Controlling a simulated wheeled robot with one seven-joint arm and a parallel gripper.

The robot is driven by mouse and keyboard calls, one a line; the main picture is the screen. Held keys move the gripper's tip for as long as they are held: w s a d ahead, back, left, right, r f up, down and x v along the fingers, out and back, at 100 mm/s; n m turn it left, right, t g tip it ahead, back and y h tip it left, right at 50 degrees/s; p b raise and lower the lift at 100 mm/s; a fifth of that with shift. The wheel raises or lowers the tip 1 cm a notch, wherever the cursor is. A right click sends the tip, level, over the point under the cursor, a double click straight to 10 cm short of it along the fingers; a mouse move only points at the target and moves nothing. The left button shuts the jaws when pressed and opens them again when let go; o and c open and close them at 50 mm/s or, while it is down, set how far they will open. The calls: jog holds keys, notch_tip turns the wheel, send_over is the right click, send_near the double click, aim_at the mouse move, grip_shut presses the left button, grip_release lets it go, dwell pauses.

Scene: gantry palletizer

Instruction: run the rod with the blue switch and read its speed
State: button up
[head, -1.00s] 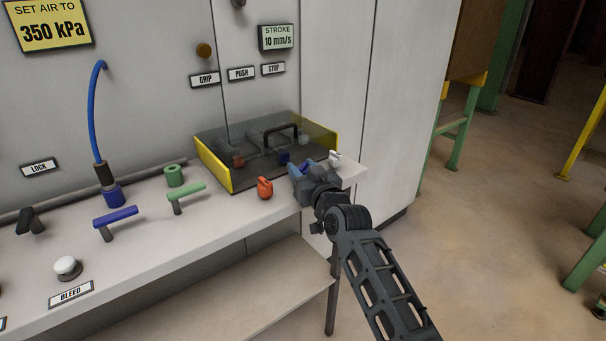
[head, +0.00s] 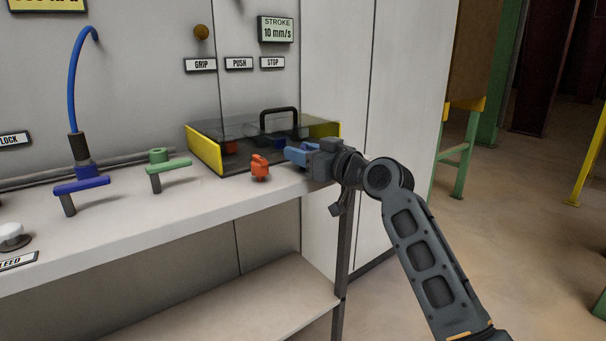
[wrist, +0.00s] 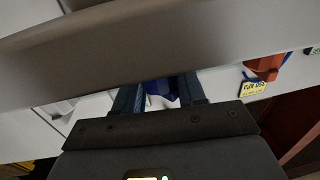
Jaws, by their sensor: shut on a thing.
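My gripper (head: 295,154) is at the right end of the bench, in front of the covered box. Its jaws are shut on a blue piece (wrist: 160,88), seen between the fingers in the wrist view; it looks like the blue switch, though mostly hidden. An orange switch (head: 260,168) stands just left of the gripper and also shows in the wrist view (wrist: 265,66). The clear-topped box (head: 205,148) with yellow sides and a black handle is closed; dim parts lie inside, and I cannot make out the rod. The display (head: 276,30) above reads "STROKE 10 mm/s".
GRIP (head: 201,65), PUSH (head: 239,63) and STOP (head: 272,62) labels are on the wall panel. A green T-handle (head: 168,166), a blue T-handle (head: 82,186) and a white button (head: 12,235) stand along the bench (head: 150,222). Open floor lies to the right.

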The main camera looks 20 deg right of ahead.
jog(key=shift+f+n+g+y+b, duration=0.2)
jog(key=shift+n+g+y+b, duration=0.8)
jog(key=shift+b, duration=1.2)
jog(key=shift+f+n+g+y+b, duration=0.15)
jog(key=shift+n+g+y+b, duration=0.5)
jog(key=shift+y+b, duration=1.1)
jog(key=n+g+y+b, duration=0.1)
jog(key=n+b, duration=0.1)
jog(key=b, duration=0.1)
jog(key=shift+r+g, duration=0.1)
jog(key=shift+g, duration=0.25)
jog(key=shift+r+n+g+y+b, duration=0.15)
jog(key=shift+n+g+y+b, duration=0.85)
jog(key=shift+g, duration=0.6)
jog(key=shift+n, duration=0.35)
jog(key=o, duration=0.9)
jog(key=shift+o, duration=0.2)
